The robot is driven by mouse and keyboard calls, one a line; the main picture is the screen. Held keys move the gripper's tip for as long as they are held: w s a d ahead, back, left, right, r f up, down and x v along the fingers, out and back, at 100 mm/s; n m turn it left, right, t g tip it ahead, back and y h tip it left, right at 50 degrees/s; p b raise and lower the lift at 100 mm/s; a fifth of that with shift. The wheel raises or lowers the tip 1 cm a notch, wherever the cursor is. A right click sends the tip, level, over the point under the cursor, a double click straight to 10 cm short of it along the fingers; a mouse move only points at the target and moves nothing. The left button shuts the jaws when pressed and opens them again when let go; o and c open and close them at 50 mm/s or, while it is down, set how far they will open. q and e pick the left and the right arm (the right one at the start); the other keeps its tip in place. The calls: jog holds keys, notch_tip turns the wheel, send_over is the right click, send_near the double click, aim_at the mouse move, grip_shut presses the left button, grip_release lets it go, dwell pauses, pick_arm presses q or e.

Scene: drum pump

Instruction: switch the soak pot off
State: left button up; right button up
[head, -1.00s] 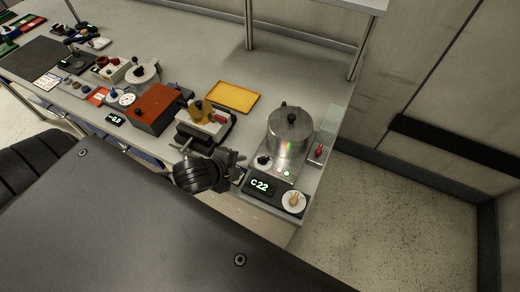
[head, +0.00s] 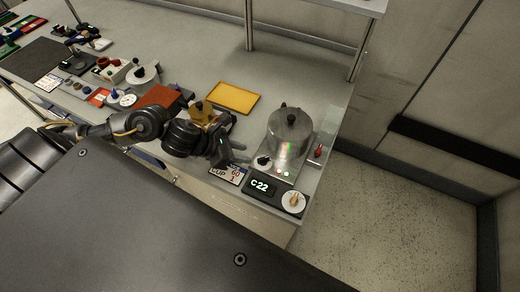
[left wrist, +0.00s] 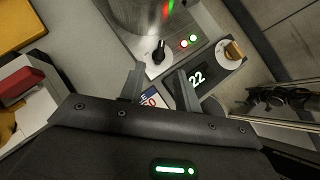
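The soak pot (head: 290,135) is a lidded steel pot on a grey base at the table's right end. The black knob (left wrist: 160,50) shows in the left wrist view just beyond the fingertips, and the orange knob (left wrist: 234,50) is farther right. My left gripper (left wrist: 160,82) is open and empty, its fingers apart and short of the black knob. My right gripper is not in view.
A small red-topped switch (head: 319,150) stands right of the pot. A printed card (head: 227,173) lies left of the display. A yellow tray (head: 233,97) and a brown-red box (head: 158,96) lie to the left. The tabletop behind the tray is clear.

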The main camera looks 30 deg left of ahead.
aim_at(262, 158)
pick_arm(q)
jog(key=p+x, duration=0.1)
jog(key=x, duration=0.7)
jog(key=shift+w+d+f, duration=0.1)
jog(key=shift+d, duration=0.05)
grip_shut()
